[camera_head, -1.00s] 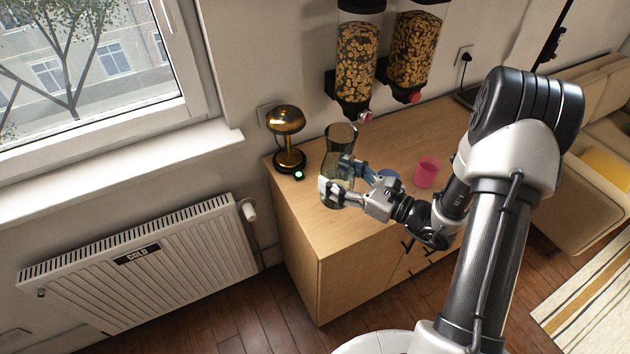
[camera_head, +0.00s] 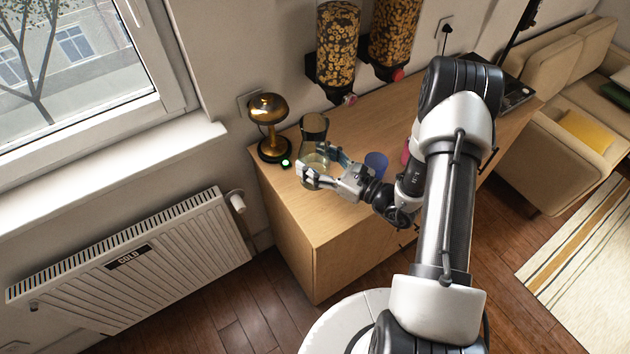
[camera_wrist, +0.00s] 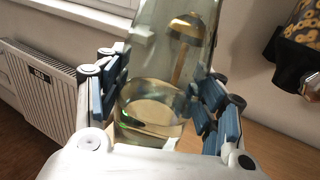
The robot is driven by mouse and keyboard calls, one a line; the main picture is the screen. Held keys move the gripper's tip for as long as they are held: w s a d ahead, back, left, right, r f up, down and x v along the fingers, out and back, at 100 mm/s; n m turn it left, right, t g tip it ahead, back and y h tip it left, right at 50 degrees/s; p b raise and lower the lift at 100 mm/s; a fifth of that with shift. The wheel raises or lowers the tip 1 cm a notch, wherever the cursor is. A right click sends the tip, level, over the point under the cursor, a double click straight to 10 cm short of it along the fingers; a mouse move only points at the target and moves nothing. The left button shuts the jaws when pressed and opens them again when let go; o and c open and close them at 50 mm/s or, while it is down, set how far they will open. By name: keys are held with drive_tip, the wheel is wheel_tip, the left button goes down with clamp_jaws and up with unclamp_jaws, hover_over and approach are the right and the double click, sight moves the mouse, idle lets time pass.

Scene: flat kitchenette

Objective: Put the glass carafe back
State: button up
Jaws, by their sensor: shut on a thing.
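The glass carafe (camera_head: 314,129) is clear greenish glass with a dark upper part, upright at the left end of the wooden cabinet. My gripper (camera_head: 322,166) is shut around its lower body from the front right. In the wrist view the carafe (camera_wrist: 163,62) stands between the blue finger pads of my gripper (camera_wrist: 165,100), and the lamp shows through the glass. I cannot tell whether its base touches the cabinet top.
A brass lamp (camera_head: 268,118) stands just left of the carafe. A blue cup (camera_head: 376,164) and a partly hidden pink cup (camera_head: 405,153) stand to the right. Cereal dispensers (camera_head: 337,45) hang above. The wooden cabinet top (camera_head: 283,183) is bare at its front left.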

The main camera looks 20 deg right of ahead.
drive_tip(key=shift+f+b, duration=0.9)
drive_tip(key=shift+f, duration=2.95)
drive_tip(key=shift+f, duration=0.1)
drive_tip(key=shift+f, duration=0.1)
drive_tip(key=o, duration=1.8)
